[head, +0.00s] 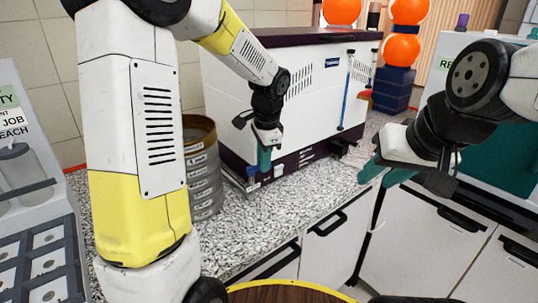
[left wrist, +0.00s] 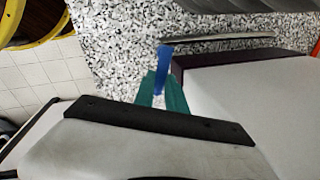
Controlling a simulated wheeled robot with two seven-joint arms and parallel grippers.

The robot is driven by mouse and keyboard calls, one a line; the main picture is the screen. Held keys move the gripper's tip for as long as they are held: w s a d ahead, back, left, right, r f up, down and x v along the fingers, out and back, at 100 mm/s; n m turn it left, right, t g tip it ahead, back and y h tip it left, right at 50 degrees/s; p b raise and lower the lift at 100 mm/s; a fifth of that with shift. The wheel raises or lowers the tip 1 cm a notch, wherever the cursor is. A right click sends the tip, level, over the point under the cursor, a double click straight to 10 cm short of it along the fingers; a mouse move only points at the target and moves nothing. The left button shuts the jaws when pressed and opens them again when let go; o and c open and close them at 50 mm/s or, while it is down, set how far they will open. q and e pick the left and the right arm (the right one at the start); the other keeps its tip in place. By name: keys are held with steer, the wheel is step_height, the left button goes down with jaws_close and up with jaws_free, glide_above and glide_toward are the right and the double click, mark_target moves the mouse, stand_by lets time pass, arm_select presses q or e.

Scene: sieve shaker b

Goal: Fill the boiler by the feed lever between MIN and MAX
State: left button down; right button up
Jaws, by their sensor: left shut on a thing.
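The boiler (head: 315,105) is a white box with a dark purple top and base on the speckled counter. An upright blue gauge tube (head: 346,95) is on its front; MIN and MAX marks are too small to read. My left gripper (head: 264,160) is low at the boiler's front left corner. In the left wrist view its teal fingers (left wrist: 161,92) are shut on a blue lever (left wrist: 164,55), which sticks out past the tips beside the purple edge. My right gripper (head: 383,173) appears open and empty, out in front of the counter, right of the boiler.
A stack of grey sieves with a brass top ring (head: 205,165) stands left of the boiler, partly behind my left arm. Orange balls (head: 402,48) sit at the back right. The counter (head: 300,192) before the boiler is clear. White cabinets (head: 425,240) are below.

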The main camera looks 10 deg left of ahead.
arm_select(q)
steer(key=shift+s+d+m, duration=0.1)
steer(key=shift+s+m, duration=0.15)
steer(key=shift+m, duration=0.5)
steer(key=shift+s+m, duration=0.2)
steer(key=shift+m, duration=0.55)
steer(key=shift+h, duration=0.3)
steer(key=c, duration=1.4)
jaws_free()
steer(key=shift+o, duration=0.2)
step_height(320, 180, up, 8)
steer(key=s, duration=0.1)
steer(key=shift+s+d+f, duration=0.15)
steer(key=shift+s+d, duration=0.05)
steer(key=shift+s, duration=0.1)
steer(key=shift+c, duration=0.2)
